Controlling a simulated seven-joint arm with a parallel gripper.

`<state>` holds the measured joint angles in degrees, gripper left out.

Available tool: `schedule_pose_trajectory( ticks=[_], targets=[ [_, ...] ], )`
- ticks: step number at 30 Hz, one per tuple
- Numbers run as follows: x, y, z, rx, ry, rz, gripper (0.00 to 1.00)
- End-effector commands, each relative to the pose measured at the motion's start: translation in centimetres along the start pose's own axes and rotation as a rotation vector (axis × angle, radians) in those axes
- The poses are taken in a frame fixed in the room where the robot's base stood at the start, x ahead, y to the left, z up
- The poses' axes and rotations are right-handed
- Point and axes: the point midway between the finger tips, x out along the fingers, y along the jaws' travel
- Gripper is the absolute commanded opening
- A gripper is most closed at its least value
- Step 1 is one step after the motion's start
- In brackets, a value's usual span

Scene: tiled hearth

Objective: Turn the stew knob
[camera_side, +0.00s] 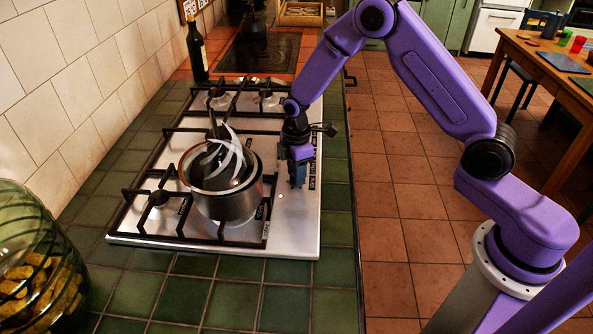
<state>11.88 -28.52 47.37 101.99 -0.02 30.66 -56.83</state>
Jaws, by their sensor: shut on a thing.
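A steel stew pot (225,206) with pale wisps of steam above it stands on the front burner of the steel gas hob (283,228). My gripper (297,182) points down at the hob's right-hand edge, to the right of the pot and apart from it. Its fingers are shut on a knob at the hob surface. The fingers hide most or all of that knob, so its turned angle cannot be told. The hob's other knobs cannot be made out clearly.
A dark bottle (196,49) stands at the back by the tiled wall. A green glass jar (38,262) fills the front left corner. Black pan grates (150,234) surround the pot. Green tiled counter (337,200) to the right of the hob is clear.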

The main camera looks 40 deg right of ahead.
Motion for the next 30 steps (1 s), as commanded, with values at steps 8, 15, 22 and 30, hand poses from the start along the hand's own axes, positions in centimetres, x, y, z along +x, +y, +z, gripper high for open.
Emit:
schedule_pose_trajectory(
  ticks=[8, 15, 22, 30],
  targets=[
    [-0.1, 0.1, -0.1, -0.004, 0.003, 0.003, 0.05],
    [-0.1, 0.0, -0.1, -0.003, 0.002, 0.002, 0.61],
    [-0.1, 0.0, -0.1, -0.003, 0.001, 0.001, 0.61],
    [-2.5, 0.1, -0.1, -0.003, 0.003, 0.004, 0.61]
  ],
)
